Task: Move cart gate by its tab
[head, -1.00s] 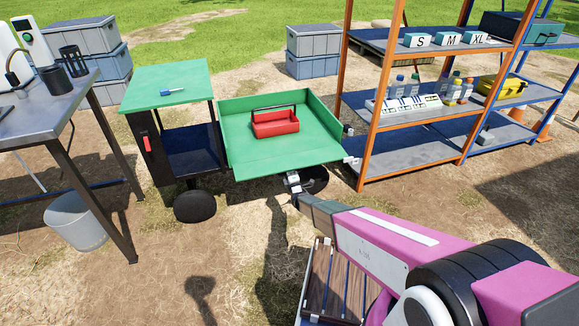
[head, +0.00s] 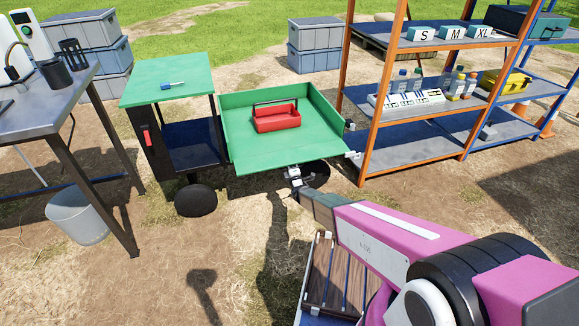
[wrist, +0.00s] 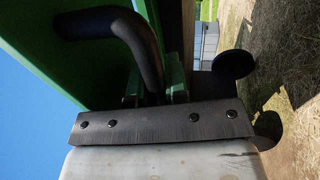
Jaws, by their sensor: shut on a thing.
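The green cart (head: 275,160) has an open bed with raised walls at the left, back and right, and a red toolbox (head: 277,118) in it. My gripper (head: 293,175) is at the middle of the bed's front edge and is shut on the gate's tab. The tab itself is hidden in the head view. In the wrist view, a dark bent bar (wrist: 140,42) stands against the green panel (wrist: 85,75), just beyond a bolted grey plate. I cannot tell how far the gate is tilted.
A green-topped stand (head: 167,80) is left of the bed. An orange-framed shelf (head: 415,150) is close on the right. A metal table (head: 45,110) and a grey bin (head: 78,217) are at the left. Bare ground lies in front of the cart.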

